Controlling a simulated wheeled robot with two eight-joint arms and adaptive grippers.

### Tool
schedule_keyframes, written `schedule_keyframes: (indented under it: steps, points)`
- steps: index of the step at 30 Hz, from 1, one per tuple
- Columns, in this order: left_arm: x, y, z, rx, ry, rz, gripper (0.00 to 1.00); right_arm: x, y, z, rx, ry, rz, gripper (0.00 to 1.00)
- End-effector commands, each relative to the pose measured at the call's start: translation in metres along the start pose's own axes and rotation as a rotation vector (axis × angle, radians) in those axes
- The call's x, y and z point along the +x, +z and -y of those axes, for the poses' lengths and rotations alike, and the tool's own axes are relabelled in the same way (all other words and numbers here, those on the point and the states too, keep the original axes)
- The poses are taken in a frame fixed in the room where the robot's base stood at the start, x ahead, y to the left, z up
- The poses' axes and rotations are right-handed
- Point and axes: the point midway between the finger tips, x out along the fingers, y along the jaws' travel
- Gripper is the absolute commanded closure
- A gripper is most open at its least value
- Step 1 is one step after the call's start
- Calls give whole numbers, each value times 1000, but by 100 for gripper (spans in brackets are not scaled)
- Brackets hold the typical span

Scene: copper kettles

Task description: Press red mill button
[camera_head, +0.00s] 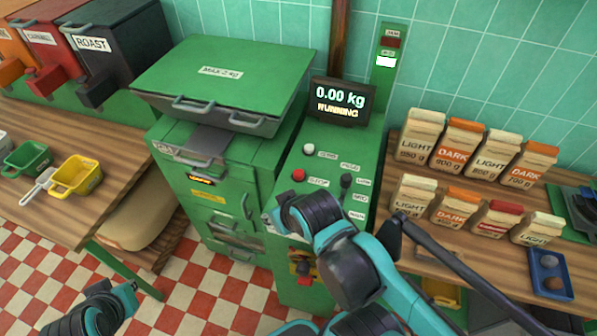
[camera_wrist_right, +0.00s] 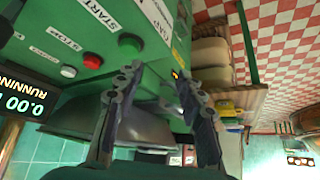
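The red mill button (camera_head: 299,175) sits on the green mill's control panel, below a white button (camera_head: 308,148). In the right wrist view the red button (camera_wrist_right: 92,60) is beside a sign reading STOP, between the white button (camera_wrist_right: 68,71) and a green button (camera_wrist_right: 130,45). My right gripper (camera_wrist_right: 157,72) is open and empty, its fingertips close to the panel below the green button. The red button lies just left of the fingers there, untouched as far as I can see. In the head view my right arm hides the green button. My left arm shows at bottom left; its gripper is out of sight.
The mill display (camera_head: 341,101) reads 0.00 kg, RUNNING. A black lever (camera_head: 346,181) stands right of the red button. Several coffee bags fill the right counter (camera_head: 480,257). A yellow scoop bin (camera_head: 76,176) is on the left table.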

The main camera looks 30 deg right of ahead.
Motion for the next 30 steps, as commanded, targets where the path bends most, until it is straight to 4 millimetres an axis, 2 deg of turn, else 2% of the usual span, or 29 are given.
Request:
schedule_keyframes:
  steps: [1, 3, 4, 30]
  points:
    - [0, 0, 0, 0, 0, 0, 100, 0, 0, 0, 0, 0, 0, 78]
    - [0, 0, 0, 0, 0, 0, 100, 0, 0, 0, 0, 0, 0, 97]
    - [0, 0, 0, 0, 0, 0, 100, 0, 0, 0, 0, 0, 0, 100]
    - [0, 0, 0, 0, 0, 0, 100, 0, 0, 0, 0, 0, 0, 100]
